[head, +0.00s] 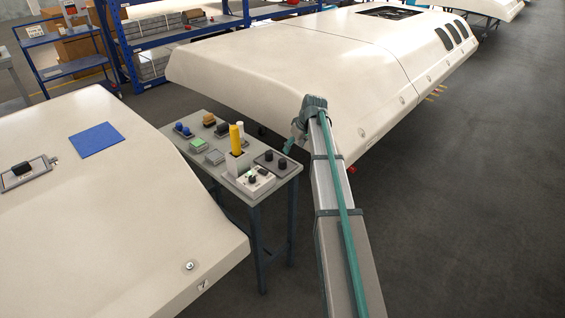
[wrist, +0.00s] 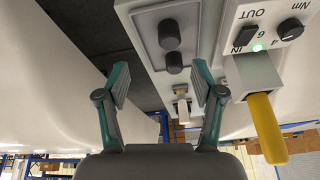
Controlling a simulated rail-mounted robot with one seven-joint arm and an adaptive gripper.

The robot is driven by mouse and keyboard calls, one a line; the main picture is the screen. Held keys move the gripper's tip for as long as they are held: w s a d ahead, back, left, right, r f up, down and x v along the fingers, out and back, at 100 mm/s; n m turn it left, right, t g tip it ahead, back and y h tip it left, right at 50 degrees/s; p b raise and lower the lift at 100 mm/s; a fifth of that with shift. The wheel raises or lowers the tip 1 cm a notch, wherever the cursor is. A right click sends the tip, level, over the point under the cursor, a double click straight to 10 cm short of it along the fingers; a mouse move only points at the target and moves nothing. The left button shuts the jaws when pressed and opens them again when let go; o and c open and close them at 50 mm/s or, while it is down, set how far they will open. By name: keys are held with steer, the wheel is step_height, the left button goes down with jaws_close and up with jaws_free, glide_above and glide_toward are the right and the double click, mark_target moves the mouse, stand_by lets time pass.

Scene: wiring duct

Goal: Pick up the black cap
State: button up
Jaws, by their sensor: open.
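Two dark round caps stand on a grey plate (wrist: 146,15) at the table's right end. The first cap (wrist: 169,34) is broader at its base, and the second cap (wrist: 173,62) lies closer to my fingers in the wrist view. In the head view the pair shows as a left cap (head: 269,155) and a right cap (head: 282,163). I cannot tell which one is meant. My gripper (wrist: 160,80) is open with nothing between its teal fingers. In the head view my gripper (head: 291,146) hangs just above and beside the plate, apart from the caps.
A control box (head: 255,180) with knobs and a green light stands beside the plate. A tall yellow-handled tool (wrist: 264,125) rises close to my right finger in the wrist view. More small parts crowd the table (head: 188,148). Large white shells (head: 290,60) flank it.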

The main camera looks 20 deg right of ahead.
mark_target(283, 160)
steer(key=w+f+n, duration=0.1)
steer(key=w+a+f+n+p, duration=0.1)
steer(key=f, duration=0.1)
steer(key=w+f, duration=0.1)
steer(key=shift+a+f+n, duration=0.35)
steer(key=shift+f+n, duration=0.05)
steer(key=shift+w+a+f+p, duration=0.1)
steer(key=shift+a+f+p, duration=0.25)
steer(key=shift+f+p, duration=0.35)
steer(key=shift+p+x, duration=0.7)
steer(key=shift+x, duration=1.25)
steer(key=shift+a, duration=0.15)
steer(key=c, duration=0.9)
